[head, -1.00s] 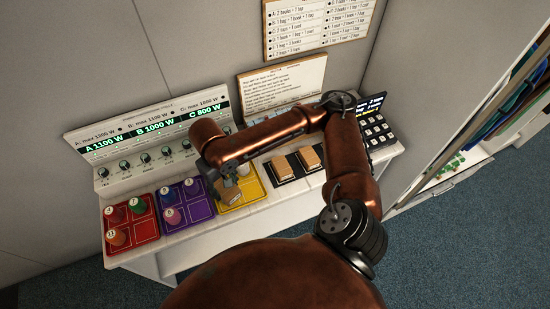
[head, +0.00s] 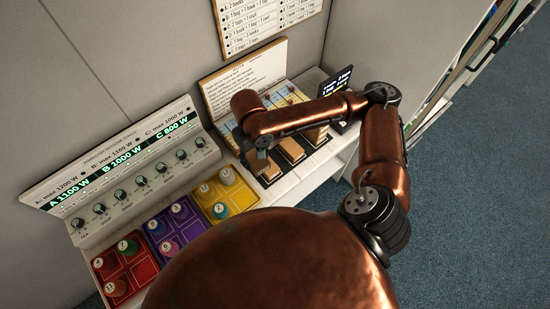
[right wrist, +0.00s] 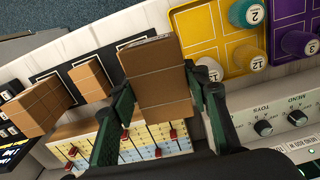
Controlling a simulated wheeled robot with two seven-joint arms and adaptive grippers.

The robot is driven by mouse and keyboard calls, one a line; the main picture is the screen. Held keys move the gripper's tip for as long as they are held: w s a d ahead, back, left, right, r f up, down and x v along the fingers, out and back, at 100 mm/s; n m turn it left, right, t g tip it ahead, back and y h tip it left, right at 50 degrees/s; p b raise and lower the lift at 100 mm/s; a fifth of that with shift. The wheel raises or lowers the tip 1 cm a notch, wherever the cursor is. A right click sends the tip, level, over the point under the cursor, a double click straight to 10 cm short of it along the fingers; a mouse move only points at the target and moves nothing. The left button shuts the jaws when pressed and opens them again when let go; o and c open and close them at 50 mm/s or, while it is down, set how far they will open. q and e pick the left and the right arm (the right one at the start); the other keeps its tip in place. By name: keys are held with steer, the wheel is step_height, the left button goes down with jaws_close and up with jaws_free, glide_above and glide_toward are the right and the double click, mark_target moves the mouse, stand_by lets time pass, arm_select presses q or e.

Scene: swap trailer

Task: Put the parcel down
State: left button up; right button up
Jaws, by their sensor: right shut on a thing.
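My right gripper (head: 262,152) is shut on a brown cardboard parcel (head: 269,170). In the right wrist view the parcel (right wrist: 158,75) sits between the two green fingers of the gripper (right wrist: 166,102). It is above the left end of the row of black pads, beside the yellow tray. I cannot tell whether it touches the surface under it. Two more brown parcels stand on black pads to its right, a middle one (head: 291,150) and a far one (head: 316,134). My left gripper is not in view.
The yellow tray (head: 240,201) with numbered pegs is close to the held parcel. Purple (head: 187,238) and red (head: 131,273) trays stand further left. A panel with knobs (head: 120,194) and a slider board (right wrist: 150,138) stand behind.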

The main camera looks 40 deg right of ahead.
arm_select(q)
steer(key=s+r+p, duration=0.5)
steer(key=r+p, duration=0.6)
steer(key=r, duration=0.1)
arm_select(e)
steer(key=s+d, duration=0.2)
steer(key=s, duration=0.8)
steer(key=shift+n, duration=0.3)
steer(key=w+d+f+b, duration=0.1)
steer(key=w+f+b, duration=0.1)
steer(key=w, duration=0.2)
steer(key=w+d+f+b, duration=0.1)
steer(key=w+f+b, duration=0.1)
steer(key=w+f, duration=0.1)
steer(key=w+d+f+b, duration=0.1)
steer(key=w+f+b, duration=0.1)
steer(key=w+f, duration=0.1)
steer(key=shift+w+d+b, duration=0.3)
steer(key=shift+w+d, duration=0.05)
steer(key=shift+w, duration=0.45)
steer(key=shift+w+d+f, duration=0.15)
steer(key=shift+w+f, duration=0.4)
steer(key=shift+f, duration=0.15)
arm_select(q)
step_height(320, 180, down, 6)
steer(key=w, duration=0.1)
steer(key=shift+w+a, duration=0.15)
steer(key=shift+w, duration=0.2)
arm_select(e)
steer(key=shift+f, duration=1.6)
